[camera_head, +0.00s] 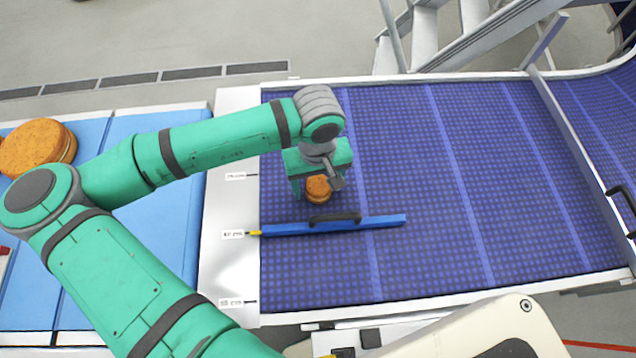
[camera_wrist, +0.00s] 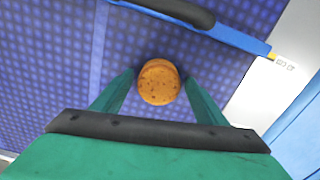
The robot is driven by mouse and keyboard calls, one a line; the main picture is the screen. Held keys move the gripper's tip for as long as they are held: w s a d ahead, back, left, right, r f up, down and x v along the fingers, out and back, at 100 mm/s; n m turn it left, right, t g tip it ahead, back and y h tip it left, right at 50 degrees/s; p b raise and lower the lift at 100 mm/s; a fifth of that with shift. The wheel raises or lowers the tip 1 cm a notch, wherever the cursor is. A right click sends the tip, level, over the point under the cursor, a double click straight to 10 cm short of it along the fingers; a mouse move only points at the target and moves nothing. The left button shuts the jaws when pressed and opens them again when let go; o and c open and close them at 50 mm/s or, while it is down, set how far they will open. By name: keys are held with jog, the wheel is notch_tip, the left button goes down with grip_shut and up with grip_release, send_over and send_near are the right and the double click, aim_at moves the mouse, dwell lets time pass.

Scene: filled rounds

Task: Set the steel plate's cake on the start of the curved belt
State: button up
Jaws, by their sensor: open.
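A small round orange-brown cake (camera_head: 318,189) stands on the purple curved belt (camera_head: 420,150), near the belt's left end. The cake also shows in the wrist view (camera_wrist: 158,82), between and slightly beyond the fingertips. My gripper (camera_head: 317,188) is open over the cake, one finger on each side; in the wrist view (camera_wrist: 158,84) gaps show between the fingers and the cake. I cannot tell the exact height of the fingertips above the belt.
A blue bar with a black handle (camera_head: 385,221) lies across the belt just in front of the cake. A larger cake (camera_head: 38,146) sits on the blue surface (camera_head: 185,220) at left. A white strip (camera_head: 228,190) borders the belt. Metal stairs (camera_head: 480,35) stand behind.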

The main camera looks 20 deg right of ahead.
aim_at(318, 183)
jog(key=shift+r, duration=0.15)
notch_tip(318, 183, up, 12)
dwell(0.4)
jog(key=shift+w, duration=0.1)
jog(key=shift+d, duration=0.1)
dwell(0.3)
